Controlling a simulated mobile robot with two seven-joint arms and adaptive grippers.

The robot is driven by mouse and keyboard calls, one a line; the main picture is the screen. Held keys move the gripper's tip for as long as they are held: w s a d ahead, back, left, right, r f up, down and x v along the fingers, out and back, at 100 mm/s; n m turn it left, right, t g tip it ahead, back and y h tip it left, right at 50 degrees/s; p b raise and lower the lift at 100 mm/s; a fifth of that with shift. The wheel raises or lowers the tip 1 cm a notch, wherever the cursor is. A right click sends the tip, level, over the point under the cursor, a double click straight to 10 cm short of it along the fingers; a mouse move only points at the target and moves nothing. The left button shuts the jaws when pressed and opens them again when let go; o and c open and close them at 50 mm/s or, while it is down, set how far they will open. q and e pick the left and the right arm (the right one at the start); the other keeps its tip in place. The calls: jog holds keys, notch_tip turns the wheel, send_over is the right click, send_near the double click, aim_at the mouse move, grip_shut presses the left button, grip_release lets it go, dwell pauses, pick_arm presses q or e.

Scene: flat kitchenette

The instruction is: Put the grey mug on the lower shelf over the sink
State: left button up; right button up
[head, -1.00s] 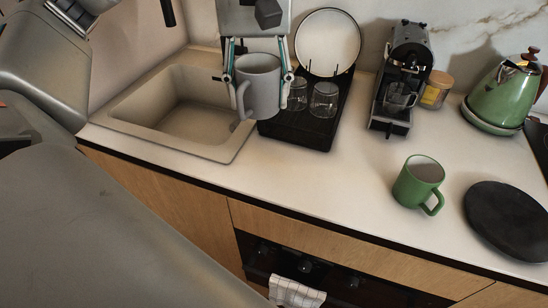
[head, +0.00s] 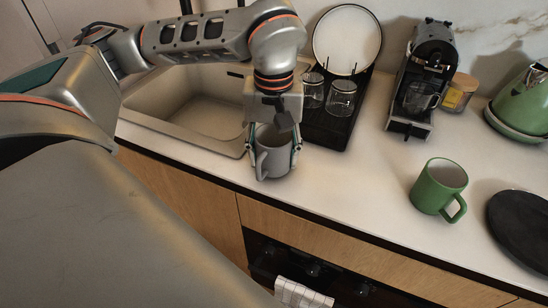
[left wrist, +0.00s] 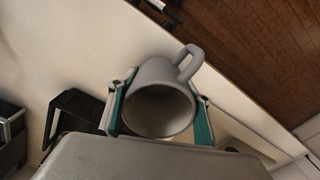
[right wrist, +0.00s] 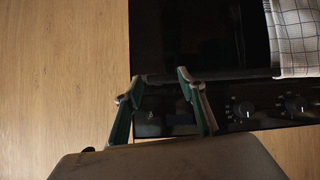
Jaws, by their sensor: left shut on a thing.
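The grey mug (head: 272,160) is between the fingers of my left gripper (head: 273,150), near the counter's front edge and right of the sink (head: 190,105). My left gripper is shut on it, with the fingers on opposite sides. In the left wrist view the mug (left wrist: 158,108) shows its open mouth, with its handle toward the counter's edge. I cannot tell whether its base touches the counter. My right gripper (right wrist: 152,85) is in front of the oven, fingers apart and empty. The lower shelf over the sink is not in view.
A black drying rack (head: 325,132) with glasses and a white plate (head: 345,38) stands behind the mug. A coffee machine (head: 425,75), green mug (head: 438,188), black round board (head: 520,225) and green kettle (head: 522,105) are to the right. The counter between is clear.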

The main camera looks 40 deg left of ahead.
pick_arm(q)
jog(key=shift+f, duration=0.55)
jog(key=shift+f, duration=0.1)
jog(key=o, duration=1.4)
jog(key=shift+c, duration=0.2)
